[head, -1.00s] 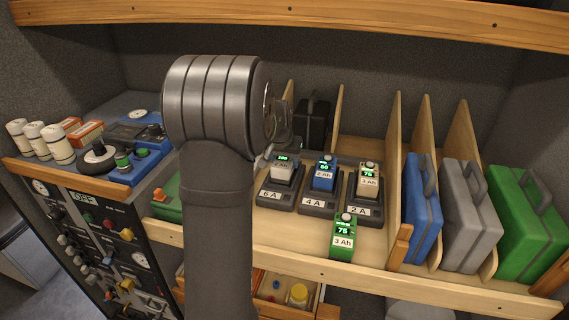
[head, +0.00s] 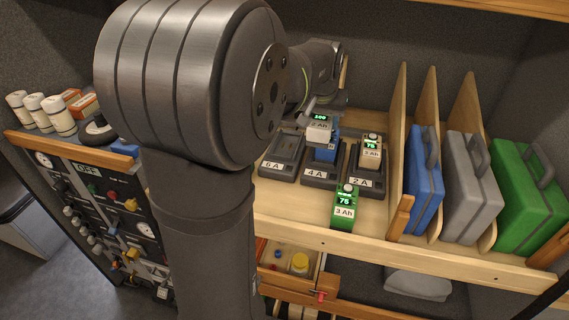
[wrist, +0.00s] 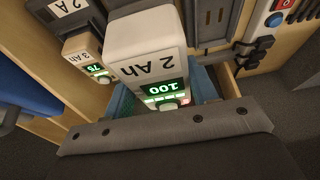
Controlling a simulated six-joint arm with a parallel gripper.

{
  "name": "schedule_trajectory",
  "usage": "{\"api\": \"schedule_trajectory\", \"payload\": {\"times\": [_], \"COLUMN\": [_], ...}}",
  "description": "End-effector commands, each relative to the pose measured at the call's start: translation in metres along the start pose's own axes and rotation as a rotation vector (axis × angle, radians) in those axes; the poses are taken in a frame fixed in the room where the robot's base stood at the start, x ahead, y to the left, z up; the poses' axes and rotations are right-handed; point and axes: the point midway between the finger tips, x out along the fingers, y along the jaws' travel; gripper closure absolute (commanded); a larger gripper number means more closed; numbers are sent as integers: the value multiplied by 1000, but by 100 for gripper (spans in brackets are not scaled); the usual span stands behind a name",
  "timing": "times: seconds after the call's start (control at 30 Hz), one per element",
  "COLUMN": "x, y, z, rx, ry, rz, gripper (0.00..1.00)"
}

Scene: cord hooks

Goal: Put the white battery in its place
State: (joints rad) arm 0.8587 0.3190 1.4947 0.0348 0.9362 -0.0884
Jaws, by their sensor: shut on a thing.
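The white battery (head: 319,130), marked 2 Ah with a green 100 display, is held in my gripper (head: 311,108), raised above the row of chargers. In the head view it overlaps the blue battery (head: 326,152), which sits in the 4 A charger (head: 318,176). The 6 A charger (head: 283,150) at the left is empty. In the wrist view the white battery (wrist: 148,45) fills the middle, with blue parts partly hidden beneath it.
A cream battery (head: 371,150) sits in the 2 A charger (head: 365,182). A green 3 Ah battery (head: 344,208) stands in front of the chargers. Wooden dividers (head: 398,140) and blue, grey and green cases stand to the right. My arm hides much of the left side.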

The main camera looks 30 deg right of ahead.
Motion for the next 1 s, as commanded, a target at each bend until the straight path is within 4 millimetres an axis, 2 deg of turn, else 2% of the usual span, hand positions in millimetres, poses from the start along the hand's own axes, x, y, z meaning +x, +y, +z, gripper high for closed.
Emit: {"api": "schedule_trajectory", "payload": {"times": [0.2,0.4,0.53,0.63,0.77,0.87,1.0], "x": [-22,-33,-36,-37,-36,-29,-12], "y": [4,6,6,6,3,-7,-31], "z": [60,119,147,161,170,170,168], "rx": [1,0,1,0,-1,-4,-7], "ry": [3,3,3,3,2,1,-2], "rz": [-1,0,0,0,0,-2,-3], "gripper": [91,91,91,91,91,91,91]}}
